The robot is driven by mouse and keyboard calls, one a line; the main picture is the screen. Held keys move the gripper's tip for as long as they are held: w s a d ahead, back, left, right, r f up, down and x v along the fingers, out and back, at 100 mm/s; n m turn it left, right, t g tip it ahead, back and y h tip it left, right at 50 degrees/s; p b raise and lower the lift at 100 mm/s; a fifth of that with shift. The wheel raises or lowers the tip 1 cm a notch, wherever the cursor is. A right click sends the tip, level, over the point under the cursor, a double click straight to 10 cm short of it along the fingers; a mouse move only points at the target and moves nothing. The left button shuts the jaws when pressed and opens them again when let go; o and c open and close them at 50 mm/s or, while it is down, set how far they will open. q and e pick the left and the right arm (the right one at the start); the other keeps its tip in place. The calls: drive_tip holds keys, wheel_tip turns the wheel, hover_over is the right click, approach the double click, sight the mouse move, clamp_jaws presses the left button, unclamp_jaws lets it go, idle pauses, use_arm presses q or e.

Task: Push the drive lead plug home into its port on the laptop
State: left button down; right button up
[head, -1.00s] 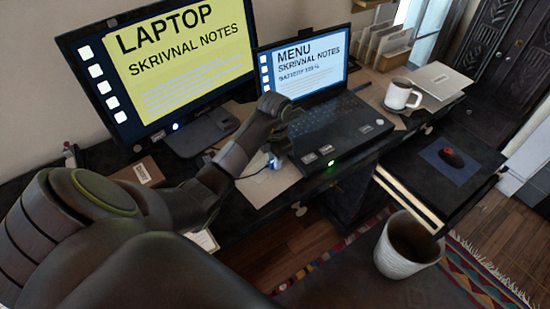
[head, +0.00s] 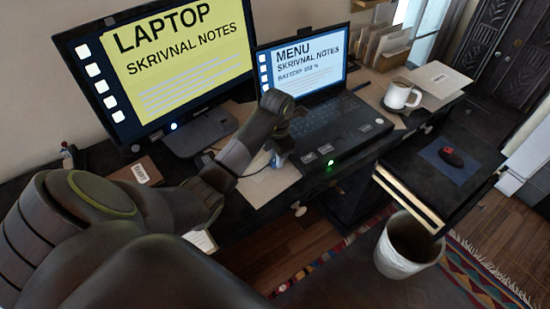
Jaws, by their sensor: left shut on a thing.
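The open laptop (head: 333,122) stands on the desk, its lit screen reading "MENU SKRIVNAL NOTES". My left gripper (head: 279,153) points down beside the laptop's left side and is shut on the drive lead plug (head: 277,161), a small blue piece low between the fingers. A thin lead (head: 254,171) runs left from it over a pale sheet. The port is hidden behind my gripper, and I cannot tell whether the plug touches it. My right gripper is out of view.
A large monitor (head: 185,60) stands at the back left. A white mug (head: 401,95) and papers sit right of the laptop. A green light glows at the laptop's front edge. A bin (head: 407,250) stands on the floor below a side surface with a red mouse (head: 452,156).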

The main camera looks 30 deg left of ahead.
use_arm(q)
drive_tip(key=shift+w+d+b, duration=0.25)
drive_tip(key=shift+w+b, duration=0.15)
drive_tip(key=shift+w, duration=0.15)
drive_tip(key=shift+w+d+b, duration=0.25)
drive_tip(key=shift+w+b, duration=0.1)
drive_tip(key=shift+w, duration=0.15)
drive_tip(key=c, duration=1.2)
unclamp_jaws()
drive_tip(key=shift+c, duration=0.2)
drive_tip(key=shift+r, duration=0.1)
drive_tip(key=shift+r, duration=0.25)
wheel_tip(320, 180, up, 2)
drive_tip(key=shift+r, duration=0.15)
wheel_tip(320, 180, up, 14)
drive_tip(key=p, duration=1.4)
drive_tip(key=shift+r+p, duration=0.2)
drive_tip(key=shift+p, duration=0.2)
